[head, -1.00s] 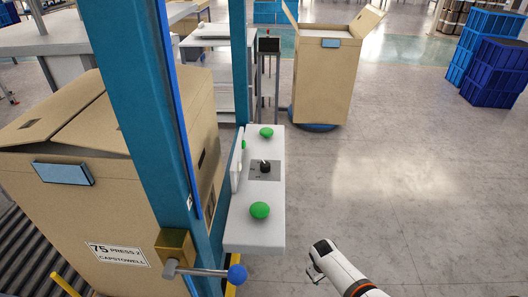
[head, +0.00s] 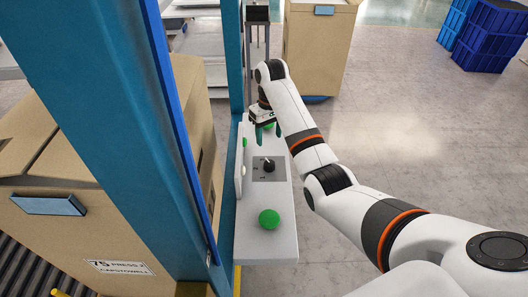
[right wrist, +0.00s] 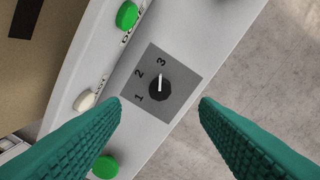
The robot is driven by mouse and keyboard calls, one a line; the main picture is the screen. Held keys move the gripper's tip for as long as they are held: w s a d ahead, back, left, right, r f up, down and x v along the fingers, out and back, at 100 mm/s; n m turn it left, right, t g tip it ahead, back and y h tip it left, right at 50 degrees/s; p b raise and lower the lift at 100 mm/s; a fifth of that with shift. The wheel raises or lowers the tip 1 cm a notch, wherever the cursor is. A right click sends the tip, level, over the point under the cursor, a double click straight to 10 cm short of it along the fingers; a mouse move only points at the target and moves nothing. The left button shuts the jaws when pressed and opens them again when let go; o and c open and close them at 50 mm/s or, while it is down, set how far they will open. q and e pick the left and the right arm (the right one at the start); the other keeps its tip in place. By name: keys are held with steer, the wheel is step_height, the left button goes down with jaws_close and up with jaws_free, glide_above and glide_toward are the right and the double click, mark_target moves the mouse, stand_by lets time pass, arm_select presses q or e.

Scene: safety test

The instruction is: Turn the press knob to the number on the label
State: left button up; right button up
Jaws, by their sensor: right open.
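The press knob (head: 269,166) is black with a white pointer, on a grey plate of the white control panel (head: 264,190). In the right wrist view the knob (right wrist: 160,88) has the numbers 1, 2 and 3 around it, and its pointer is towards 3. The label (head: 118,267) on the cardboard box reads "75 PRESS 2 CAPSTOWELL". My right gripper (head: 264,134) is open above the panel, apart from the knob. In the wrist view the knob shows between its teal fingers, slightly beyond the tips. My left gripper is not in view.
A white button (right wrist: 85,99) is on the panel's side. A blue post (head: 135,130) rises at the left beside the large box (head: 35,235).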

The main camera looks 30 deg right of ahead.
glide_above(269, 162)
steer(key=s, duration=0.1)
step_height(269, 162, down, 4)
steer(key=shift+d+f+p, duration=0.1)
steer(key=shift+f+p, duration=0.05)
steer(key=shift+p, duration=0.3)
steer(key=f, duration=0.3)
steer(key=shift+w+f, duration=0.25)
steer(key=shift+w, duration=0.05)
step_height(269, 162, down, 3)
steer(key=shift+r, duration=0.15)
steer(key=shift+f, duration=0.2)
steer(key=c, duration=1)
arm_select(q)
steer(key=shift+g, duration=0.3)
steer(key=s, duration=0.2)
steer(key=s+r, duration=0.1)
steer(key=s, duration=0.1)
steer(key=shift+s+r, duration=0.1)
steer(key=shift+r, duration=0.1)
